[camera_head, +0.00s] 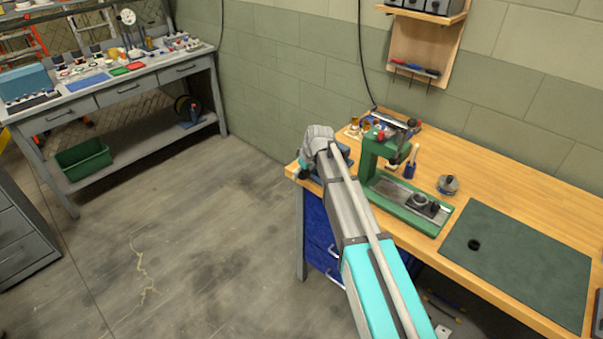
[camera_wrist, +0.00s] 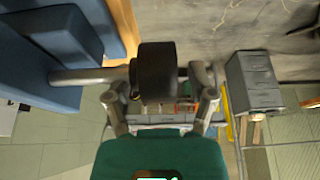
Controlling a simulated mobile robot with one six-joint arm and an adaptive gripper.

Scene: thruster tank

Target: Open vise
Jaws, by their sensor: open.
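The blue vise (camera_wrist: 40,60) fills the upper left of the wrist view. A grey screw rod (camera_wrist: 90,76) runs from it to a black cylindrical part (camera_wrist: 156,72), which looks like the handle end. My gripper (camera_wrist: 158,98) is open, with one finger on each side of the black part; I cannot tell whether they touch it. In the head view, the vise (camera_head: 345,151) is at the left end of the wooden bench, mostly hidden behind my arm. My gripper (camera_head: 301,168) is partly hidden there, at the bench's left corner.
The wooden bench (camera_head: 520,180) carries a green press (camera_head: 372,160) close to my arm, a small round metal part (camera_head: 448,184) and a dark green mat (camera_head: 520,260). Blue drawers (camera_head: 317,225) are below. Open floor (camera_head: 200,240) lies to the left, before a second workbench (camera_head: 130,85).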

